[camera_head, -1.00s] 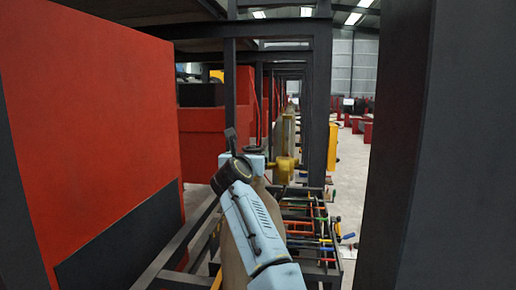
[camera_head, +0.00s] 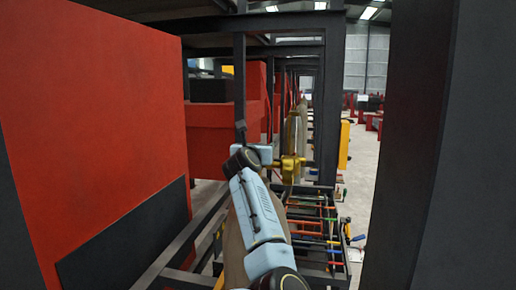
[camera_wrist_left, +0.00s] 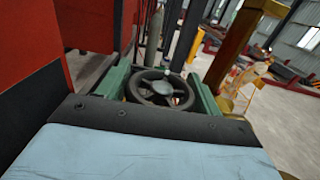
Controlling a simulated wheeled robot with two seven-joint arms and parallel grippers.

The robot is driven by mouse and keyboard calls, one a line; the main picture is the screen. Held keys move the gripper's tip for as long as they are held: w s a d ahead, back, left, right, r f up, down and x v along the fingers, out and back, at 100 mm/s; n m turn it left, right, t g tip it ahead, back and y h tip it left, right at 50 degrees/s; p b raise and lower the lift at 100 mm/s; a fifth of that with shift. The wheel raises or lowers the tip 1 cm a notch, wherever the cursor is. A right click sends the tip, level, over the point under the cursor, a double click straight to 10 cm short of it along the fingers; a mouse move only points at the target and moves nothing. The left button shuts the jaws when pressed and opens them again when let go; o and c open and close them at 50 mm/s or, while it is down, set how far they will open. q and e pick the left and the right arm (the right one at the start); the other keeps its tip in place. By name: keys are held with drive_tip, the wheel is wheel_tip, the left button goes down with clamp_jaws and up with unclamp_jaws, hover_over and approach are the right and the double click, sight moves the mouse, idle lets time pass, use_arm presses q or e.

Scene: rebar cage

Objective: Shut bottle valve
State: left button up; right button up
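In the left wrist view a round black spoked handwheel (camera_wrist_left: 162,90) with a dark hub lies between the two green fingers of my left gripper (camera_wrist_left: 160,85). The fingers are wide apart, one on each side of the wheel. I cannot tell whether they touch the rim. In the head view my light-blue and black left arm reaches forward from the bottom middle, with my left gripper's light-blue end (camera_head: 266,154) beside a yellow fitting (camera_head: 291,167) below a tan upright cylinder (camera_head: 291,131). The handwheel is not discernible there. My right gripper is out of view.
A large red panel (camera_head: 95,100) stands close on the left, and a dark post (camera_head: 425,150) stands close on the right. A rack with coloured-handled tools (camera_head: 310,225) lies low beyond the arm. Open floor (camera_head: 365,165) shows at the right.

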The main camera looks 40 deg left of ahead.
use_arm(q)
drive_tip(key=c, duration=0.5)
drive_tip(key=shift+c, duration=0.2)
drive_tip(key=shift+m+t+h, duration=0.3)
drive_tip(key=shift+m+h, duration=0.1)
drive_tip(key=shift+h, duration=0.2)
drive_tip(key=m+t+h, duration=0.1)
drive_tip(key=m+h, duration=0.1)
drive_tip(key=shift+d+h, duration=0.1)
drive_tip(key=shift+h, duration=0.3)
drive_tip(key=m+h, duration=0.1)
drive_tip(key=h, duration=0.1)
drive_tip(key=m+h, duration=0.2)
drive_tip(key=h, duration=0.1)
drive_tip(key=shift+w+d+m+t+h, duration=0.1)
drive_tip(key=shift+d+m+t+h, duration=0.2)
drive_tip(key=shift+t, duration=0.1)
drive_tip(key=m+g+h, duration=0.1)
drive_tip(key=m+h, duration=0.1)
drive_tip(key=h, duration=0.1)
drive_tip(key=m+h, duration=0.2)
drive_tip(key=m+g+h, duration=0.1)
drive_tip(key=h, duration=0.2)
drive_tip(key=shift+d+m+g+h, duration=0.3)
drive_tip(key=shift+d+m, duration=0.1)
drive_tip(key=shift+d+m+h, duration=0.1)
drive_tip(key=shift+m+h, duration=0.2)
drive_tip(key=shift+h, duration=0.1)
drive_tip(key=o, duration=1)
drive_tip(key=shift+c, duration=0.2)
